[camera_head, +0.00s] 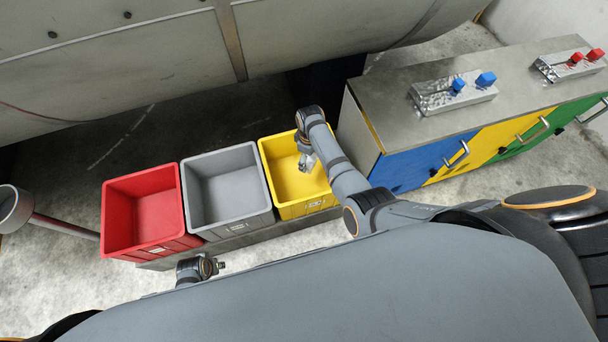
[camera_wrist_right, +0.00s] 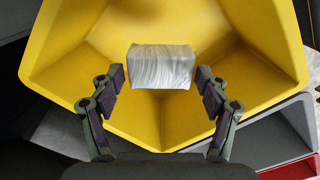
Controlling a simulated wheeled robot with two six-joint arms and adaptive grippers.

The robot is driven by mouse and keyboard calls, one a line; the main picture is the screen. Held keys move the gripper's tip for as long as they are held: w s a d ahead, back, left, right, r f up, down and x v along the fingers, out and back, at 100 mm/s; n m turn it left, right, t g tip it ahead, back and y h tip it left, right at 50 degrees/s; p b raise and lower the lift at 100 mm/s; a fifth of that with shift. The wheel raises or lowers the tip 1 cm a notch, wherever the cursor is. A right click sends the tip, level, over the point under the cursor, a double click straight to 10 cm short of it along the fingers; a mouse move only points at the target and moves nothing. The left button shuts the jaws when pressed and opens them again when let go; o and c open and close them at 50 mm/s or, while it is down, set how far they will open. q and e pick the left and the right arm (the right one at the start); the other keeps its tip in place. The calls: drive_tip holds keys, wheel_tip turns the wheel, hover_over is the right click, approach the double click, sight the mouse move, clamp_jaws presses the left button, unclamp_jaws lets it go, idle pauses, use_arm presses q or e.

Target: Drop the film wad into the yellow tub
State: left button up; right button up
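The film wad (camera_wrist_right: 160,66) is a pale, silvery, streaked block. In the head view the wad (camera_head: 307,162) shows at the tip of my right gripper (camera_head: 305,155), over the opening of the yellow tub (camera_head: 270,165). The tub's yellow walls (camera_wrist_right: 70,30) surround the wad in the wrist view, and the tub looks empty otherwise. My left gripper (camera_head: 219,265) is low, in front of the tubs; its fingers are too small to read.
A grey tub (camera_head: 228,222) and a red tub (camera_head: 150,240) stand in a row left of the yellow one. A cabinet (camera_head: 400,120) with blue, yellow and green fronts stands to the right. A large grey cylinder (camera_head: 130,60) lies behind the tubs.

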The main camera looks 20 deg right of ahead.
drive_tip(key=shift+o, duration=1.4)
wheel_tip(320, 180, up, 12)
